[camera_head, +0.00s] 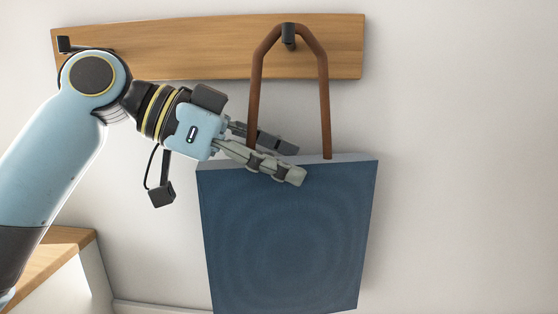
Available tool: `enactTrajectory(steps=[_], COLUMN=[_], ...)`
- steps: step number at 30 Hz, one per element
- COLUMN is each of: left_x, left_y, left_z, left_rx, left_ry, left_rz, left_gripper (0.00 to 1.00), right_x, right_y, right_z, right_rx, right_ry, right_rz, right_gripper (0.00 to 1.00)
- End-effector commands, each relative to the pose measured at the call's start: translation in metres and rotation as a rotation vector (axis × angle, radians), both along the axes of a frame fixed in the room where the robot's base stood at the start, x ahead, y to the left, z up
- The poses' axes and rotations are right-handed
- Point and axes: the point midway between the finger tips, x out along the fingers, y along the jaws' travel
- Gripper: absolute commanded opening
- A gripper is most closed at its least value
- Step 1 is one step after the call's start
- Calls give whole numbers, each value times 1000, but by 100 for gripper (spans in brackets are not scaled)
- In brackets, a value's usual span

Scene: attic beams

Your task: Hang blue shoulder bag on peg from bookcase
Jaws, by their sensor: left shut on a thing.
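The blue shoulder bag (285,240) hangs upright in front of the wall, with its brown strap (325,105) rising as a loop. The top of the strap is at a black peg (289,36) on the wooden board (180,40). The loop surrounds the peg; whether its weight rests on the peg I cannot tell. My left gripper (284,160) is shut on the bag near the left foot of the strap, one finger in front of the top edge and the other behind. My right gripper is out of view.
A second black peg (66,45) is at the board's left end, partly behind my left arm. A low white piece of furniture with a wooden top (55,252) stands at the lower left. The wall to the right of the bag is bare.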

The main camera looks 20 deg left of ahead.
Motion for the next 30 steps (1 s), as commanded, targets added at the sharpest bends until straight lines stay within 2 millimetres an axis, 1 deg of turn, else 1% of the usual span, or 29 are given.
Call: enactTrajectory(steps=[6, 7, 12, 13, 23, 26, 30], left_x=[0, 0, 0, 0, -1, -3, -10], left_y=[0, 0, 0, 0, 2, 7, 19], left_z=[0, 0, 0, 0, 0, 2, 8], left_rx=[0, 0, -1, -1, 2, 5, 9], left_ry=[-1, -1, 0, 0, 1, 1, -1], left_rz=[0, 0, 0, 0, 1, 2, 2], left_gripper=[0, 49, 72, 74, 74, 74, 74], right_x=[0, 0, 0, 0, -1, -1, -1], right_y=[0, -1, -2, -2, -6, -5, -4], right_z=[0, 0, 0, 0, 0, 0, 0], right_rx=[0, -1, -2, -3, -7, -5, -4], right_ry=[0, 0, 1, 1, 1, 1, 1], right_rz=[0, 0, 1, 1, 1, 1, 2], right_gripper=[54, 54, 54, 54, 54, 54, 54])
